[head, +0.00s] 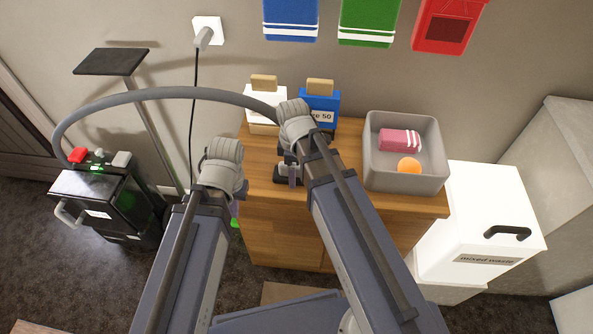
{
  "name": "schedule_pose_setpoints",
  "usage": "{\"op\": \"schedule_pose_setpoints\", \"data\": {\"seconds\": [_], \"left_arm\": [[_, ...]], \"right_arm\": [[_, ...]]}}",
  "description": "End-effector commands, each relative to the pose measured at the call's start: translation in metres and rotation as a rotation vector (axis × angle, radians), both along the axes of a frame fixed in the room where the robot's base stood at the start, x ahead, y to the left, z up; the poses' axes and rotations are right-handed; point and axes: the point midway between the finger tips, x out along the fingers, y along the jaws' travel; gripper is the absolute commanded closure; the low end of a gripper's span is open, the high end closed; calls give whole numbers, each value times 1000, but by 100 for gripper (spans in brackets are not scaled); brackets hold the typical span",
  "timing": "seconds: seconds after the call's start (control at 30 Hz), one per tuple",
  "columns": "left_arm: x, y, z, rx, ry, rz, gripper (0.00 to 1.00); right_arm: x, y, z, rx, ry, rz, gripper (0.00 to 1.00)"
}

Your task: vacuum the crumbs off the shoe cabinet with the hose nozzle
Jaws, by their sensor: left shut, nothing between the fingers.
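The shoe cabinet (420,203) is wooden and stands at the centre, partly behind my arms. I can make out no crumbs on the part of its top that shows. A grey hose (160,93) arches from the black vacuum unit (118,205) on the left to behind my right wrist. The nozzle cannot be told apart from the dark parts there. My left gripper (235,211) is shut and empty in front of the cabinet's left edge. My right gripper (289,173) is over the cabinet top, mostly hidden by its own arm, so its grip is unclear.
On the cabinet stand a white packet (262,108), a blue packet (320,104) and a grey bin (404,182) with a pink striped item (399,139) and an orange ball (409,166). A white mixed waste box (470,220) stands right. A power cord hangs from the wall socket (207,30).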

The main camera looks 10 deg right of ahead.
Motion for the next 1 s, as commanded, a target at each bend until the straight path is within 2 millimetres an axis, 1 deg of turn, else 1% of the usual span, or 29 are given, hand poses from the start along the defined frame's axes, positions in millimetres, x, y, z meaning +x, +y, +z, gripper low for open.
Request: {"op": "schedule_pose_setpoints", "data": {"seconds": [0.17, 0.5, 0.73, 1.0], "left_arm": [[0, 0, -1, 0, 0, 0, 100], [0, 0, 1, 0, 0, 0, 100], [0, 0, 0, 0, 0, 0, 100], [0, 0, -1, 0, 0, 0, 100]], "right_arm": [[-1, -4, 0, 4, -1, 0, 77], [-8, -22, 1, 2, -1, 0, 78], [-7, -21, 1, 2, -1, 1, 78], [-4, -10, -1, 3, -1, 2, 77]]}}
